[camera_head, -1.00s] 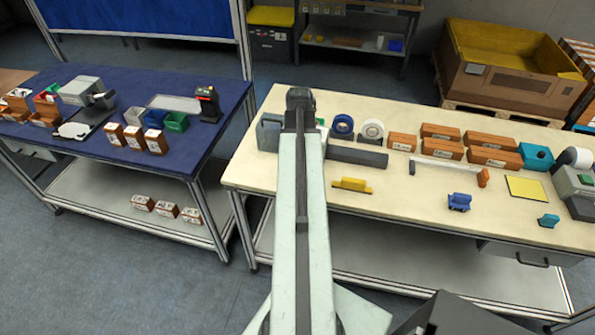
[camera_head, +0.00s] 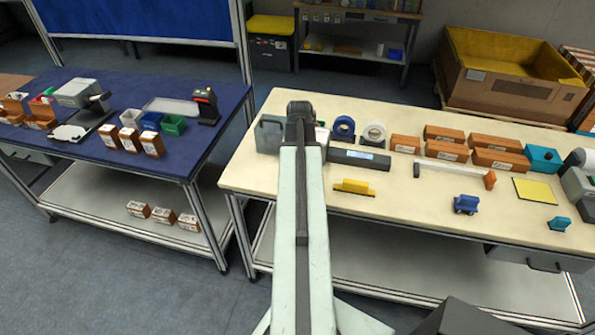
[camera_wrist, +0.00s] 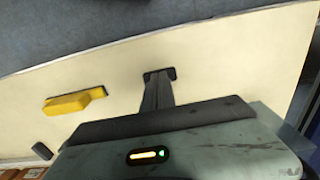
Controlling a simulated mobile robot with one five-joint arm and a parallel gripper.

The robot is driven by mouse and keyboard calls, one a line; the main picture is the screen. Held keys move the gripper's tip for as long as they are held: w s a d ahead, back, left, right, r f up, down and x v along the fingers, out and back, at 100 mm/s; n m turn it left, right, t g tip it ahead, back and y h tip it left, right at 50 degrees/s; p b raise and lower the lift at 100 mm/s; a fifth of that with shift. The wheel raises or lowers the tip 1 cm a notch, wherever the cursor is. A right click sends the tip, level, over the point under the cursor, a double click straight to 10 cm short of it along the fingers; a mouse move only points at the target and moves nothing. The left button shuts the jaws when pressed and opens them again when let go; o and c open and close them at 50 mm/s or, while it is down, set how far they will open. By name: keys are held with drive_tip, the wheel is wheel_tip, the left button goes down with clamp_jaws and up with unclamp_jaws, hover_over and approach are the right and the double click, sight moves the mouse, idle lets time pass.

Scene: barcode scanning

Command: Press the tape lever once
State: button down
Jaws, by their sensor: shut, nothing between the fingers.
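A grey device (camera_head: 269,134), partly hidden behind my arm, stands at the back left of the cream table. A long dark bar (camera_head: 345,158) lies right of my arm and carries a pale patch. I cannot clearly make out a tape lever; my arm covers that area in the head view. My gripper (camera_wrist: 160,74) shows in the wrist view with its dark fingers together over bare tabletop, empty. I cannot tell whether they touch anything. A yellow tool (camera_wrist: 75,102) lies to their left, apart from them.
The cream table (camera_head: 395,206) also holds blue and white tape rolls (camera_head: 374,134), several brown boxes (camera_head: 444,134), a blue item (camera_head: 466,204) and a yellow pad (camera_head: 535,190). Its front is mostly clear. A blue table (camera_head: 100,160) stands left across a gap.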

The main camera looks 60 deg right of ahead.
wheel_tip(320, 180, up, 13)
drive_tip(key=p, duration=1.3)
drive_tip(key=shift+r, duration=0.15)
